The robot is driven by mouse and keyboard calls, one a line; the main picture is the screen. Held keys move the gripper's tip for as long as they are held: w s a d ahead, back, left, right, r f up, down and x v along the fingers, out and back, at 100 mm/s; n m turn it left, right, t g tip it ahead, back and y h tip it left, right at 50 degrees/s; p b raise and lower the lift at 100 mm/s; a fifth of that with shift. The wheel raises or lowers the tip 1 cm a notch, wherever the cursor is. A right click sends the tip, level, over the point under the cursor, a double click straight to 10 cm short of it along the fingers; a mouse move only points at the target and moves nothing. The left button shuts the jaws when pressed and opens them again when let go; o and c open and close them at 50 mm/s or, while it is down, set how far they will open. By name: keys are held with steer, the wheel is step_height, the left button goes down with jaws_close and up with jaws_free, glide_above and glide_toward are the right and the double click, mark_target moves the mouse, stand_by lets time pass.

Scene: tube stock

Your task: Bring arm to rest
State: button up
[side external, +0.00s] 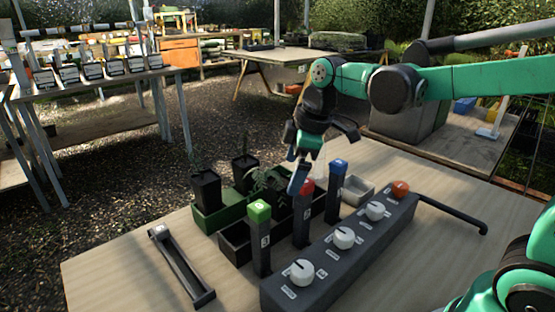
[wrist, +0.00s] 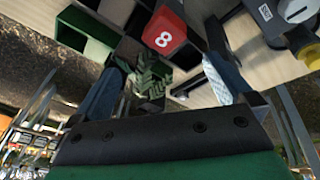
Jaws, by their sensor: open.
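My gripper (side external: 300,178) hangs over the table, fingers pointing down, just above and beside the red-topped dark post (side external: 302,228). In the wrist view my gripper (wrist: 165,62) has its two fingers wide apart with nothing held between them. The red top, marked 8, shows in the wrist view (wrist: 165,38) beyond the fingertips. A green-topped post (side external: 261,240) stands upright to the left, and a blue-topped post (side external: 337,192) stands to the right. In the side view a finger partly covers the red top, and I cannot tell whether they touch.
A dark control box (side external: 340,262) with white knobs and an orange button (side external: 400,189) lies along the right. A black rail (side external: 182,268) lies at left. The table's front left is clear.

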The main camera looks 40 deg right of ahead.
steer(key=s+m+t, duration=0.1)
steer(key=s+m, duration=0.1)
steer(key=m, duration=0.1)
steer(key=s+f+m+t, duration=0.1)
steer(key=s+m, duration=0.2)
steer(key=s+f+m+t+h, duration=0.1)
steer(key=s+m+t, duration=0.1)
steer(key=m, duration=0.1)
steer(key=shift+s+m, duration=0.35)
steer(key=shift+m, duration=0.05)
